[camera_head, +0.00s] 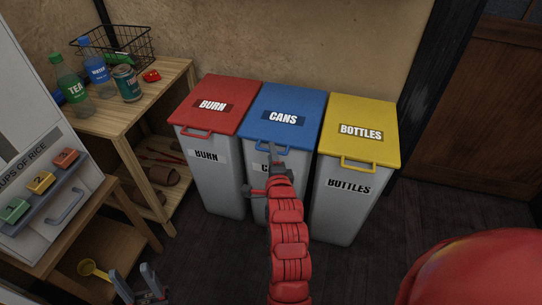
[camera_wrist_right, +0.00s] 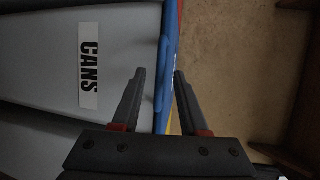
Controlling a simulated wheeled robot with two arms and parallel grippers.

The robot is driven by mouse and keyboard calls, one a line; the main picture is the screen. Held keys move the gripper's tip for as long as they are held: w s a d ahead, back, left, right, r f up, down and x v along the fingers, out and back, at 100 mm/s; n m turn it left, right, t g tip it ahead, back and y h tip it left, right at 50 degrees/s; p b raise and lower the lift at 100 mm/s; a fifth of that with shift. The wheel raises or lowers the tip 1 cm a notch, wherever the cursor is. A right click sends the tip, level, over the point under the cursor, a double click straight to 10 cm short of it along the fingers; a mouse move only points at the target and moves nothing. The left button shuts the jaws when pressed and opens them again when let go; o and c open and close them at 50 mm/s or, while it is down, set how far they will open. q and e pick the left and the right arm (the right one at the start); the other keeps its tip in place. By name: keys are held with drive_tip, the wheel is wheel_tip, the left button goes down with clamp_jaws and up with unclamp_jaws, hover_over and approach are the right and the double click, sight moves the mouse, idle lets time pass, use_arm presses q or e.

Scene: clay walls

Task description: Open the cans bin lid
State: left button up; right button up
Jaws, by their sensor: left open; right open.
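The cans bin (camera_head: 258,205) is grey and stands in the middle of three bins. Its blue lid (camera_head: 290,103), marked CANS, is closed. A blue handle (camera_head: 288,149) runs along the lid's front edge, partly hidden by my gripper. My right gripper (camera_head: 275,152) is at this handle. In the right wrist view my right gripper (camera_wrist_right: 159,72) is open, with the lid's blue edge (camera_wrist_right: 170,45) between its fingers; I cannot tell whether they touch it. My left gripper (camera_head: 131,270) is open and empty at the bottom left, away from the bins.
A red-lidded BURN bin (camera_head: 232,87) stands close on the left and a yellow-lidded BOTTLES bin (camera_head: 372,110) close on the right. A wooden shelf (camera_head: 165,83) with bottles, a can and a wire basket is further left. The clay wall is behind the bins.

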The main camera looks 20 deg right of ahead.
drive_tip(key=shift+x, duration=1.15)
clamp_jaws()
idle(0.6)
